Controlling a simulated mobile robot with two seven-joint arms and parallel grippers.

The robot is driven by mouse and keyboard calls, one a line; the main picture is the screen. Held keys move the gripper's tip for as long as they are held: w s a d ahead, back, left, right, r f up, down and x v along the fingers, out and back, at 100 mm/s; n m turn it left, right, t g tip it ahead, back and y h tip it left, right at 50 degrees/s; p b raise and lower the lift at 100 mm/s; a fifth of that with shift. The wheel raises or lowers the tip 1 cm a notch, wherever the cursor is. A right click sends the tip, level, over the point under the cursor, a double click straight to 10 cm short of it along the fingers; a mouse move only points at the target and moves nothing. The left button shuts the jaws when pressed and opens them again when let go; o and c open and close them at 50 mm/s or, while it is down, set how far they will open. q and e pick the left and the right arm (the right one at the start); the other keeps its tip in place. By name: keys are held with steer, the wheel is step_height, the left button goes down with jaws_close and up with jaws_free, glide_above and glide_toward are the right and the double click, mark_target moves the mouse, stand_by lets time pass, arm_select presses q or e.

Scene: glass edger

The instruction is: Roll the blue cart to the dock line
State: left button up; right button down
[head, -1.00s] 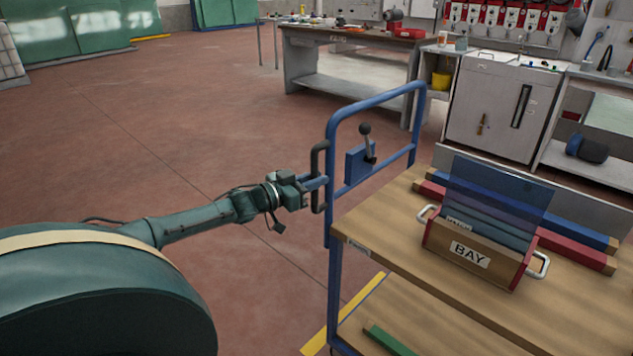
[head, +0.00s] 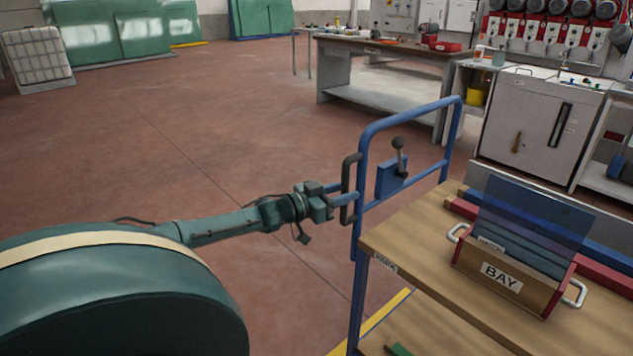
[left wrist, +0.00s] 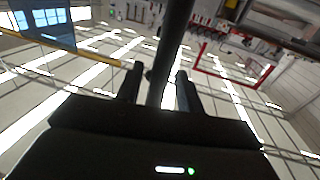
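The blue cart has a blue tube frame (head: 362,215) and a wooden top deck (head: 425,262). A dark upright grab handle (head: 346,205) is on the left post of its frame. My left gripper (head: 343,195) is at this handle. In the left wrist view the dark handle bar (left wrist: 172,50) runs between its two fingers, with a gap beside it, so the gripper looks open around the bar. A black-knobbed lever (head: 398,150) stands on a blue plate on the frame. A yellow floor line (head: 385,318) shows beside the cart; I cannot tell whether it is the dock line. My right gripper is out of view.
A wooden rack marked BAY (head: 510,287) holds dark glass sheets on the deck, with blue and red bars behind. A grey workbench (head: 385,90) and a grey cabinet (head: 535,130) stand beyond the cart. The red-brown floor (head: 200,130) at left is clear.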

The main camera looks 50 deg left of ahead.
arm_select(q)
steer(key=p+v, duration=0.3)
steer(key=v, duration=0.9)
steer(key=shift+p, duration=0.35)
steer(key=shift+s, duration=0.25)
